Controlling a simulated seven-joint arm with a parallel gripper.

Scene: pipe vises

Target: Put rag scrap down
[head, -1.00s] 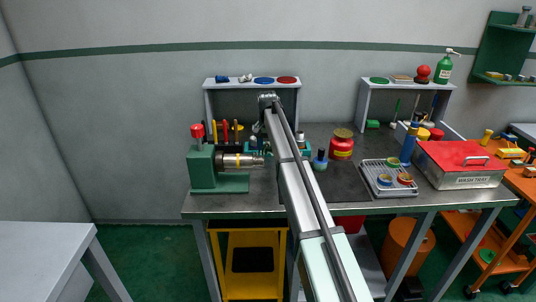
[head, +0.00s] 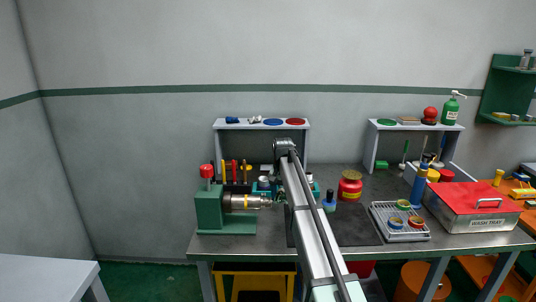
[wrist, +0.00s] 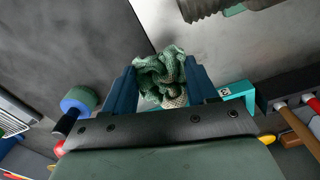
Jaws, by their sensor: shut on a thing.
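In the wrist view, my gripper (wrist: 160,67) is shut on a crumpled green rag scrap (wrist: 163,80) with a paler, beige patch near the bottom. The rag bulges between the two blue fingers and a little past their tips. Behind it lie a dark mat (wrist: 60,40) and bare steel bench top (wrist: 185,45), with the mat's edge running close by the fingertips. I cannot tell how high the rag is above the bench. In the head view, my arm reaches over the bench and hides the gripper and rag.
A green machine (head: 210,211) holds a threaded pipe (head: 246,202), which also shows at the wrist view's top (wrist: 225,6). The mat (head: 352,224) has clear room.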

